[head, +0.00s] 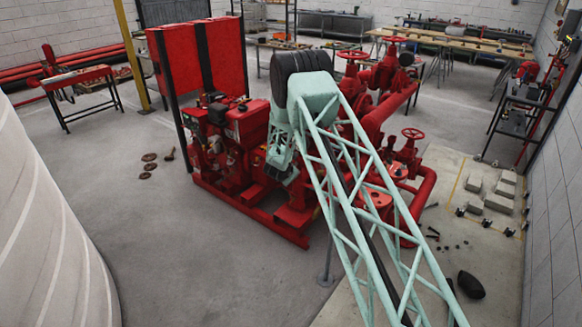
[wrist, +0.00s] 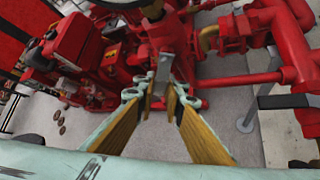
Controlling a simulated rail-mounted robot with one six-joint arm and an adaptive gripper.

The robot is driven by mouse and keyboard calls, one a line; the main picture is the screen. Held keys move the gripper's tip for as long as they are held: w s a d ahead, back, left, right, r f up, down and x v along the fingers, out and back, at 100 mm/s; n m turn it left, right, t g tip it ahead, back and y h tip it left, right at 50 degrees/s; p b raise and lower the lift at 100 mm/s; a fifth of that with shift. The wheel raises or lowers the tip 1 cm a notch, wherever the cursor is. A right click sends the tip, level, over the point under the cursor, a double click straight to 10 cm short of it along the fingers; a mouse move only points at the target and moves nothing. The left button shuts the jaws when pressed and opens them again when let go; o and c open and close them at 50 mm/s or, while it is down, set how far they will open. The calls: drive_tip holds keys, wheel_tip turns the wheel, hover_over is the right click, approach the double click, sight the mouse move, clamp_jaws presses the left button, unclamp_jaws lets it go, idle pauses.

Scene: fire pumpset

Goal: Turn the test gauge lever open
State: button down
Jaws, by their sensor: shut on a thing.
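In the wrist view my gripper (wrist: 160,97) reaches down to the front of the red pumpset (wrist: 225,30). Its two yellow-padded fingers are close together, with their tips around a small, narrow grey piece (wrist: 163,72), which seems to be the test gauge lever. The fingertips hide much of it, so I cannot tell its angle. Part of a round dial (wrist: 122,3) shows at the top edge, just above the fingers. In the head view my arm reaches over the red pumpset (head: 295,215), and the arm's end hides the lever.
Red pipes and a flange stand close to the right of my fingers in the wrist view. A dark bar (wrist: 290,101) juts in at the right. A red engine (wrist: 75,50) stands at left.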

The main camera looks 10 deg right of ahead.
drive_tip(key=shift+d+p, duration=0.1)
drive_tip(key=shift+p, duration=0.3)
drive_tip(key=c, duration=2.7)
unclamp_jaws()
drive_tip(key=shift+s, duration=0.1)
drive_tip(key=shift+v, duration=5.95)
drive_tip(key=shift+r, duration=0.15)
